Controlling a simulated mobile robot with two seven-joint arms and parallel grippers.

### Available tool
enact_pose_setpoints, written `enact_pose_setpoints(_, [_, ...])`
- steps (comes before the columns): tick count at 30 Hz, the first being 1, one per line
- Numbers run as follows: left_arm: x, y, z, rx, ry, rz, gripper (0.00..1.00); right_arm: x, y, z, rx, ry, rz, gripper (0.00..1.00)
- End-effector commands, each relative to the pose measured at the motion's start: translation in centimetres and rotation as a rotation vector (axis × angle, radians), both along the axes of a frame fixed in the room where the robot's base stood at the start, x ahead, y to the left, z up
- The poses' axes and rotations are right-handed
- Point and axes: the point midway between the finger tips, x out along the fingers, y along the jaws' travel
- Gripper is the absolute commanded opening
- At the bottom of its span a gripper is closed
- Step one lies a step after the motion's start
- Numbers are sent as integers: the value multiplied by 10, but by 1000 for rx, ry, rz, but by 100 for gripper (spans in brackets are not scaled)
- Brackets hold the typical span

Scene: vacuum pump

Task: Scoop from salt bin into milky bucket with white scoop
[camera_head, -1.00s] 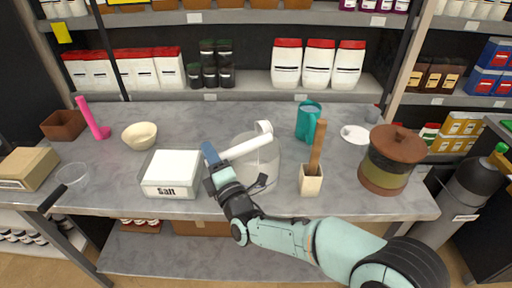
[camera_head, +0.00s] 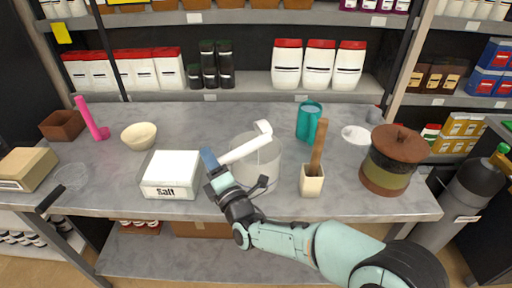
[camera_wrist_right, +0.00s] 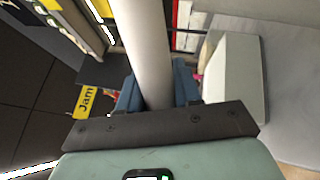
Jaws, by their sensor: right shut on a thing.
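The salt bin (camera_head: 168,188) is a white box labelled "Salt" at the front left-centre of the table, its inside bright white. The milky bucket (camera_head: 268,158) is a translucent round container to its right. My right gripper (camera_head: 213,162) is shut on the handle of the white scoop (camera_head: 246,149), between bin and bucket. The scoop slants up to the right, its head over the bucket's opening in the picture. I cannot tell whether it carries salt. In the wrist view the handle (camera_wrist_right: 146,50) passes between the blue fingers. My left gripper is not in view.
A beige pot with a wooden utensil (camera_head: 312,182) stands right of the bucket, with a teal pitcher (camera_head: 308,122) behind. A brown-lidded jar (camera_head: 388,165) is further right. A cream bowl (camera_head: 139,136) and pink object (camera_head: 92,120) are at left. The table's back middle is clear.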

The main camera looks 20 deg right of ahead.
Motion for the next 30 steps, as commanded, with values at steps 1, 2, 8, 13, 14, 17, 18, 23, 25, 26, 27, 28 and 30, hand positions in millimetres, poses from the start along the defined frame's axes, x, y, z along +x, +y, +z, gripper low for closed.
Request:
enact_pose_setpoints(1, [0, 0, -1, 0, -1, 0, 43, 0, 0, -1, -6, -1, 1, 0])
enact_pose_setpoints(2, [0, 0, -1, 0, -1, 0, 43, 0, 0, -2, -10, -2, 0, 0])
enact_pose_setpoints(8, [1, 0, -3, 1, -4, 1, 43, 0, 0, -5, -29, -8, 0, 0])
enact_pose_setpoints(13, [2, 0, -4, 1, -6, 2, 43, 0, 1, -8, -49, -13, 1, 0])
enact_pose_setpoints(14, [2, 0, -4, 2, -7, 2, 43, 0, 1, -9, -53, -14, 1, 0])
enact_pose_setpoints(17, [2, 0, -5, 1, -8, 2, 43, 0, 1, -10, -63, -17, 1, 0])
enact_pose_setpoints(18, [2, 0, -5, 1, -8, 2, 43, 0, 0, -10, -67, -18, 0, 0])
enact_pose_setpoints(23, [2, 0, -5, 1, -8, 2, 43, 0, 0, -11, -83, -22, 0, 0])
enact_pose_setpoints(25, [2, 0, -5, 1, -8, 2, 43, 0, 0, -11, -91, -24, 0, 0])
enact_pose_setpoints(26, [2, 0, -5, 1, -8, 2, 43, 0, 0, -11, -94, -24, 1, 0])
enact_pose_setpoints(27, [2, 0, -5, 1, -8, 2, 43, 0, 0, -11, -99, -26, 1, 0])
enact_pose_setpoints(28, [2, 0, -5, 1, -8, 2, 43, 0, 0, -11, -102, -26, 0, 0])
enact_pose_setpoints(30, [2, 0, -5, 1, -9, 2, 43, 0, 0, -12, -110, -28, 1, 0])
